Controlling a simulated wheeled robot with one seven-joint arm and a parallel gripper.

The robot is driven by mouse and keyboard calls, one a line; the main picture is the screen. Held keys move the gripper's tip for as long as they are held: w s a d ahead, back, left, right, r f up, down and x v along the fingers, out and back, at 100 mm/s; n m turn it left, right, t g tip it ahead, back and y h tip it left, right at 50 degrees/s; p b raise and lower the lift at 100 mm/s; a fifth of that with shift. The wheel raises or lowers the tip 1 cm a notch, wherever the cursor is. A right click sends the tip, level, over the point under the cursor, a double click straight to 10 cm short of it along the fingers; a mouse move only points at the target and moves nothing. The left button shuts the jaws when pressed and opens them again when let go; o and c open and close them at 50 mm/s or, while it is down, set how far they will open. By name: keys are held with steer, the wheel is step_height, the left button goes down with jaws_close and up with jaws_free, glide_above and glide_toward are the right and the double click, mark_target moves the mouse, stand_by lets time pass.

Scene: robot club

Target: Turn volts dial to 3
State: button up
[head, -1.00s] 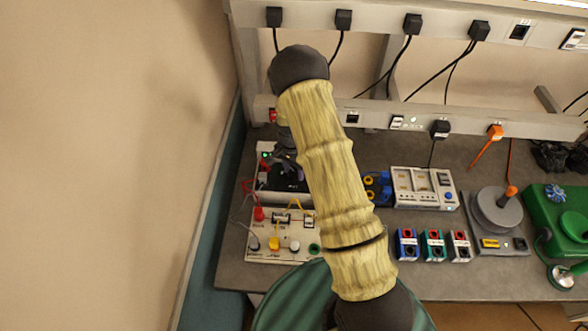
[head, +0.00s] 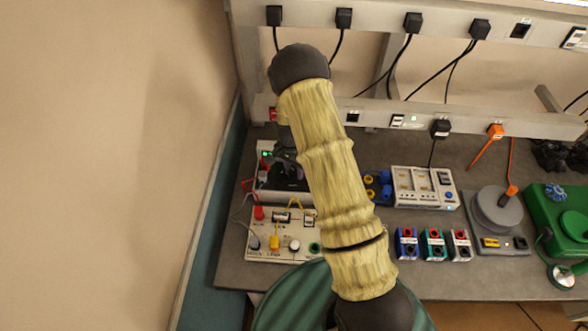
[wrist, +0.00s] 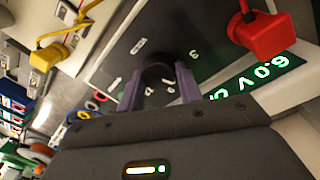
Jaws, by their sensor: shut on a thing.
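The volts dial (wrist: 158,76) is a dark round knob on the black front panel (wrist: 215,50) of a power supply. My gripper (wrist: 158,88) is shut on it, with one purple finger at each side. White marks stand around the knob, with a 3 to its upper right; I cannot make out its pointer. The green display (wrist: 268,70) appears to read 6.0 V. In the head view my gripper (head: 287,165) is over the supply (head: 265,150), and my arm hides part of it.
A red plug (wrist: 262,35) sits in the panel near the display. A yellow plug (wrist: 45,58) and its lead are at left. A white circuit board (head: 265,248) lies in front of the supply. The wall is close on the left.

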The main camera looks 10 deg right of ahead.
steer(key=shift+n, duration=0.3)
steer(key=n+b, duration=0.3)
steer(key=n, duration=0.1)
steer(key=shift+w+a+b, duration=0.1)
steer(key=shift+b, duration=0.2)
steer(key=shift+r+n+t+b, duration=0.1)
steer(key=shift+n+t+b, duration=0.2)
steer(key=shift+n+b, duration=1.2)
steer(key=shift+a+n+p, duration=0.1)
steer(key=shift+n+p, duration=0.4)
steer(key=shift+n, duration=0.1)
steer(key=o, duration=1)
